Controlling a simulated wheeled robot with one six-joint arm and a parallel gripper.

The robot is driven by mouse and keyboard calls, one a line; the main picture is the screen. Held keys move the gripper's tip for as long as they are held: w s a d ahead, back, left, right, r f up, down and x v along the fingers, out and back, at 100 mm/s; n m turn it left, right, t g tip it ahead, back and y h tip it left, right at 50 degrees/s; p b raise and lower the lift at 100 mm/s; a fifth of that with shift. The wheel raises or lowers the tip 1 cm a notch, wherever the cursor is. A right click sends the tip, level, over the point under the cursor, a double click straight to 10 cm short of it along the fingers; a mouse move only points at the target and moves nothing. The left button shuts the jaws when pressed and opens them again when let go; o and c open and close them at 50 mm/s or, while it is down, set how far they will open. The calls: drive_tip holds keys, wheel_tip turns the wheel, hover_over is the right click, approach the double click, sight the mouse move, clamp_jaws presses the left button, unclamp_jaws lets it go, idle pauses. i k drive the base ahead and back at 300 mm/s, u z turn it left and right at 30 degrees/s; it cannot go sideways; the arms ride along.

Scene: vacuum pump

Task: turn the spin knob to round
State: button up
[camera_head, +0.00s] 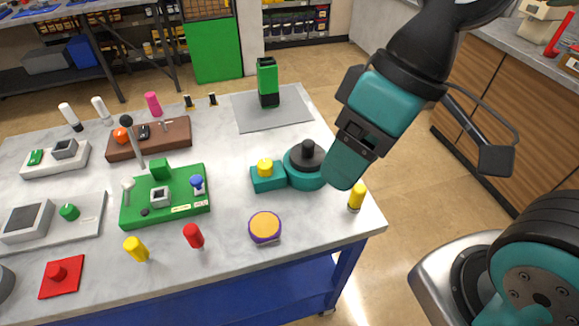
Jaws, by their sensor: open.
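No knob in view carries a label that I can read as the spin knob. A teal unit (268,180) with a yellow knob (265,167) stands right of the table's middle.
A green panel (170,208) with several controls, a brown box (160,143) and grey boxes fill the left. A purple-orange button (265,226) and a yellow cylinder (356,198) are near the front. A green-black device (267,82) stands on a grey mat (245,122) behind.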

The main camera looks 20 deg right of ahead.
sight(265, 168)
drive_tip(key=k, duration=0.5)
drive_tip(key=u, duration=1.15)
drive_tip(key=i, duration=0.6)
drive_tip(key=z, duration=0.6)
